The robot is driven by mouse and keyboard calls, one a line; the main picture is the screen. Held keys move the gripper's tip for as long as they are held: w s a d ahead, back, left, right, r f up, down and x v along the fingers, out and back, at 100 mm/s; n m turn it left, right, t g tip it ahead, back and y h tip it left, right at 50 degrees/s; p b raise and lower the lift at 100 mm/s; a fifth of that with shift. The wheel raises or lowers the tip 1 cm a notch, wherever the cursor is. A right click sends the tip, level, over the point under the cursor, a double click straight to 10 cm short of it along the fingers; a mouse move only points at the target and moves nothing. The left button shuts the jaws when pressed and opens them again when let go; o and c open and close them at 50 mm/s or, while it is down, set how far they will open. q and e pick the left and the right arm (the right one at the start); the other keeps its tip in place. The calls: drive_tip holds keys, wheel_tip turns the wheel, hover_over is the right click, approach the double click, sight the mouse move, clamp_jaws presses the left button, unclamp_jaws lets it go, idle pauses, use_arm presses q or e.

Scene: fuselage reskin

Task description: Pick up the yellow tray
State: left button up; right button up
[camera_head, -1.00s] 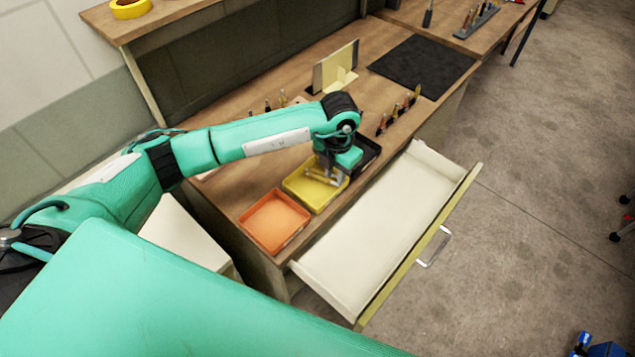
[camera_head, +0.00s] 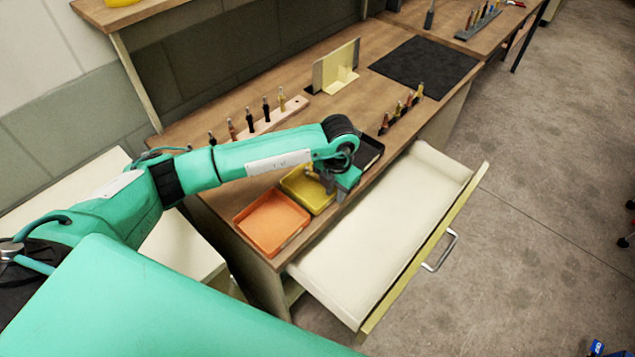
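The yellow tray (camera_head: 299,188) lies on the workbench between an orange tray (camera_head: 271,223) and a black tray (camera_head: 371,150). My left gripper (camera_head: 332,188) points down at the front right rim of the yellow tray, beside the edge facing the open drawer. The wrist and arm cover part of the yellow tray's right side. The fingers are small and partly hidden, so I cannot tell whether they are apart or closed on the rim. The yellow tray appears to rest flat on the bench. My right gripper is out of view.
An open, empty drawer (camera_head: 385,235) juts out in front of the trays. A wooden tool rack (camera_head: 268,125), a cream upright bracket (camera_head: 335,66), a dark mat (camera_head: 424,67) and a small rack of tools (camera_head: 402,107) stand on the bench.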

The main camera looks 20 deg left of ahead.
use_arm(q)
clamp_jaws()
drive_tip(key=shift+r, duration=0.1)
drive_tip(key=shift+r+p, duration=0.35)
drive_tip(key=shift+r, duration=0.2)
drive_tip(key=shift+r+p, duration=0.75)
drive_tip(key=shift+r, duration=1.1)
